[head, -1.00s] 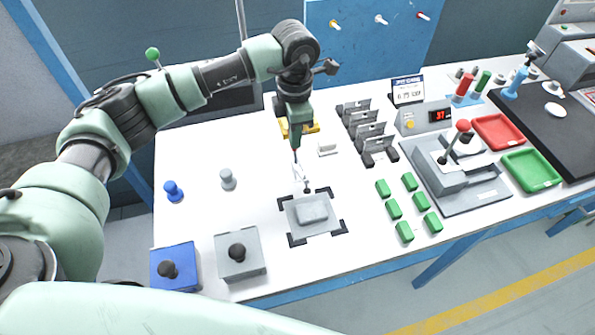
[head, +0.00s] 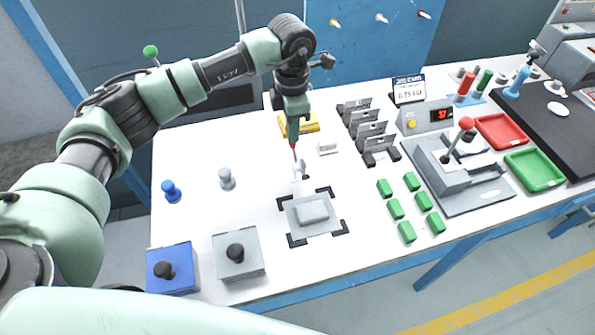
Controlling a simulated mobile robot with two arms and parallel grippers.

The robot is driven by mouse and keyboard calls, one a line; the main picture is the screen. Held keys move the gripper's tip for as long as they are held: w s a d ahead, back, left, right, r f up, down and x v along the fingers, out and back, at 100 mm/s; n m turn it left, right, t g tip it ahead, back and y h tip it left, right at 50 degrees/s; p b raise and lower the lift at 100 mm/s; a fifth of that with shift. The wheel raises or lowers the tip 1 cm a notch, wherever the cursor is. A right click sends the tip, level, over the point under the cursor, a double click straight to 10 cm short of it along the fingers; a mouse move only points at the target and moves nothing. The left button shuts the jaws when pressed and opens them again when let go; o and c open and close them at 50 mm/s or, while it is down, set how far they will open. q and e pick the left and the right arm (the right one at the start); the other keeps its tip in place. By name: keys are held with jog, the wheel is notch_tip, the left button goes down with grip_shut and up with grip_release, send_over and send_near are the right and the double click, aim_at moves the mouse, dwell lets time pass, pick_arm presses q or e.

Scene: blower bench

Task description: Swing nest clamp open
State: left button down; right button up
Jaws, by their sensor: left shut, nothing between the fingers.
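The nest (head: 296,217) is a grey plate between black corner brackets on the white bench, with a grey block (head: 313,211) on it. The small nest clamp (head: 299,171) stands at the nest's back edge, pale with a dark arm end. The dark end is now raised and clear of the block. My left gripper (head: 294,142) points down just above and behind the clamp, shut and empty. A red tip shows at its fingers; whether they touch the clamp is too small to tell. My right gripper is out of view.
Several green blocks (head: 397,208) lie right of the nest. A lever press (head: 463,181) and red (head: 499,131) and green (head: 534,169) trays are further right. A yellow part (head: 311,122) sits behind my gripper.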

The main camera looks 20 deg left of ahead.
pick_arm(q)
jog(key=shift+w+a+f, duration=0.1)
jog(key=shift+w+f, duration=0.1)
jog(key=shift+w+a+f+b, duration=0.2)
jog(key=shift+w+b, duration=0.1)
jog(key=shift+b, duration=0.15)
jog(key=shift+r, duration=0.15)
notch_tip(320, 180, up, 10)
jog(key=p, duration=0.5)
jog(key=shift+p, duration=0.35)
dwell(0.4)
